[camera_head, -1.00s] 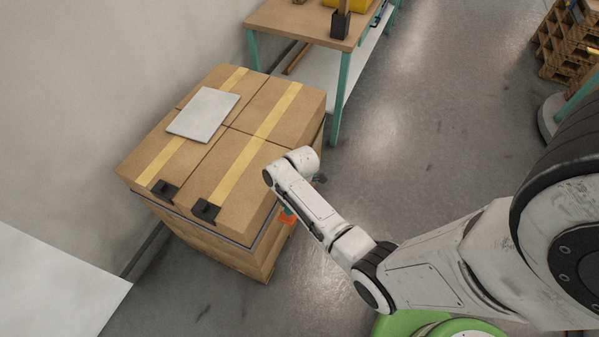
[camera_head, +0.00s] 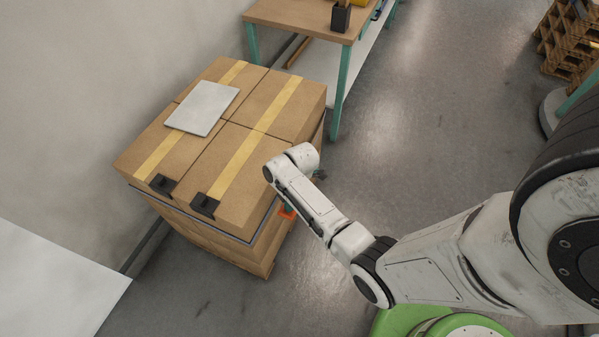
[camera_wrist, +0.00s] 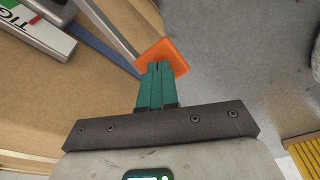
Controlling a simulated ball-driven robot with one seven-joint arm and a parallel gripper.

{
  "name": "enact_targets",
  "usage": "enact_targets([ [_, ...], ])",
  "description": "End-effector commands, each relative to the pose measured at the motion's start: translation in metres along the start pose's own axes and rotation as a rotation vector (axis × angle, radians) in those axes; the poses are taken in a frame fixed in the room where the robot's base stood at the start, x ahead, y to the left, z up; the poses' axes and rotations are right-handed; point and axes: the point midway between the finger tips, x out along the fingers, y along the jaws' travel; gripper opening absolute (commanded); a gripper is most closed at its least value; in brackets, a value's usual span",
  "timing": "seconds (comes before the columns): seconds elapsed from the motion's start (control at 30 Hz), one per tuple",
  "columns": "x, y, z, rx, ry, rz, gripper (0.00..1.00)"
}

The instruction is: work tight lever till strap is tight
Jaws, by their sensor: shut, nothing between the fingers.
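The lever's orange end (camera_wrist: 165,54) shows in the wrist view at the tip of a grey metal bar (camera_wrist: 108,33). My gripper (camera_wrist: 156,66) has its green fingers together, overlapping the orange end in the picture; I cannot tell whether they touch it. In the head view an orange part (camera_head: 287,213) shows at the right side of the box stack, and my wrist hides most of the gripper. A dark strap-like band (camera_head: 190,217) runs around the stack below the top boxes; its tightness cannot be told. A label reading "TIG" (camera_wrist: 50,10) is partly cut off.
A wooden table (camera_head: 305,22) with green legs stands behind. Pallets (camera_head: 567,45) are at the far right. The grey floor (camera_head: 420,130) between them is open.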

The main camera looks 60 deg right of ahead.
Motion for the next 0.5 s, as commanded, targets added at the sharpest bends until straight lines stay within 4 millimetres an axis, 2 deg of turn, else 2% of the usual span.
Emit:
enact_targets([
  [0.5, 0.025, 0.000, 0.005, 0.001, 0.000, 0.000, 0.00],
])
